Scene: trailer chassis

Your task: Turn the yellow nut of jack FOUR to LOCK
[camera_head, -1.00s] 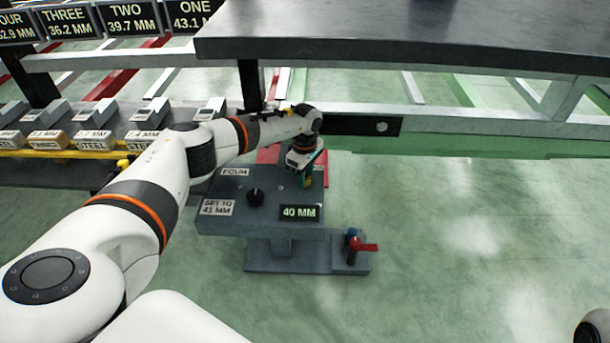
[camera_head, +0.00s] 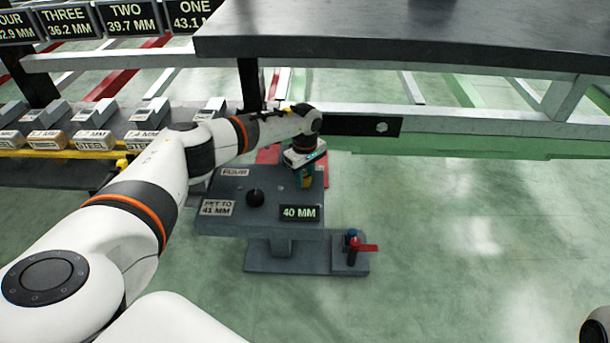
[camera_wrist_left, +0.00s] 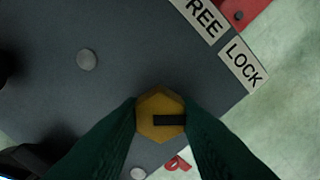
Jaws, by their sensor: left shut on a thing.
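The yellow nut (camera_wrist_left: 152,103) is a hexagon with a black bar on its face, on the dark grey top plate of jack FOUR (camera_head: 232,187). In the left wrist view the bar points right. The LOCK label (camera_wrist_left: 243,63) is up and to the right of the nut, and the FREE label (camera_wrist_left: 203,18) is farther up. My left gripper (camera_head: 307,180) reaches down over the plate's right part. Its dark green fingers (camera_wrist_left: 160,118) are shut on the nut from both sides. My right gripper is out of view.
The jack has a black knob (camera_head: 256,198), a 40 MM display (camera_head: 299,213), a SET TO 41 MM label (camera_head: 217,208) and a red-handled lever (camera_head: 364,247) at its foot. A dark slab (camera_head: 400,40) and a beam (camera_head: 450,128) lie behind. Floor to the right is clear.

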